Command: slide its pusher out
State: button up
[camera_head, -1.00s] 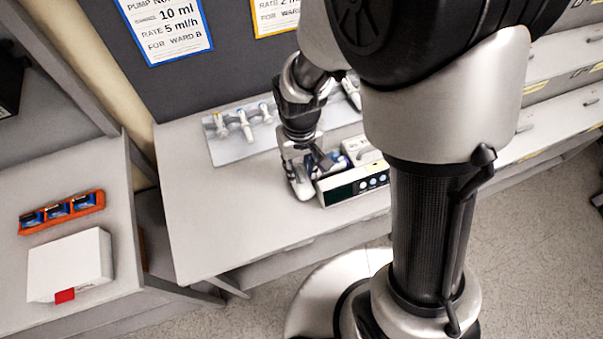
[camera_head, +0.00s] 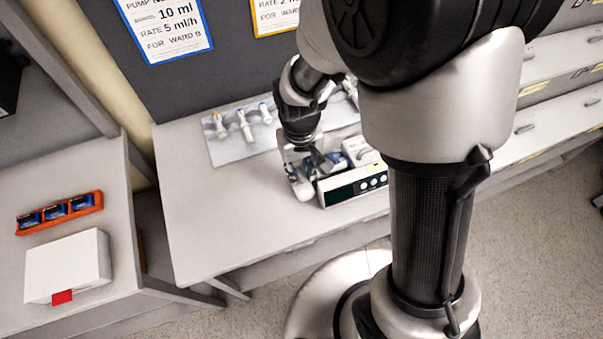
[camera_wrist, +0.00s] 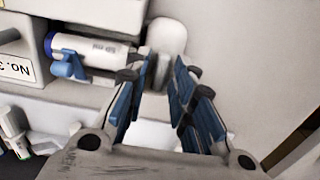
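The infusion pump (camera_head: 352,187) stands on the bench with its dark display and round buttons facing front; its left end shows in the wrist view with a "No. 3" label (camera_wrist: 15,69). A white syringe (camera_wrist: 85,50) marked 50 ml lies in it, beside a blue clamp (camera_wrist: 68,66). The pale grey pusher block (camera_wrist: 166,36) stands just beyond the syringe end; it also shows at the pump's left end in the head view (camera_head: 303,187). My gripper (camera_wrist: 160,75) is open, its blue-padded fingers pointing at the pusher, one on each side. Contact cannot be told.
A grey mat with several syringe-like items (camera_head: 242,125) lies behind the pump. A white box (camera_head: 68,266) and an orange tray (camera_head: 60,213) are on the left counter. Bench left of the pump is clear. A dark panel (camera_head: 120,75) rises behind.

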jog(key=c, duration=0.4)
jog(key=shift+o, duration=0.2)
jog(key=shift+s+a, duration=0.35)
jog(key=shift+a, duration=0.85)
jog(key=shift+s+a, duration=0.3)
jog(key=shift+a, duration=0.9)
jog(key=shift+s+a, duration=0.35)
jog(key=shift+a, duration=0.85)
jog(key=shift+s+a, duration=0.1)
jog(key=shift+a, duration=0.15)
jog(key=o, duration=0.6)
jog(key=shift+r+p, duration=0.15)
jog(key=shift+p, duration=0.15)
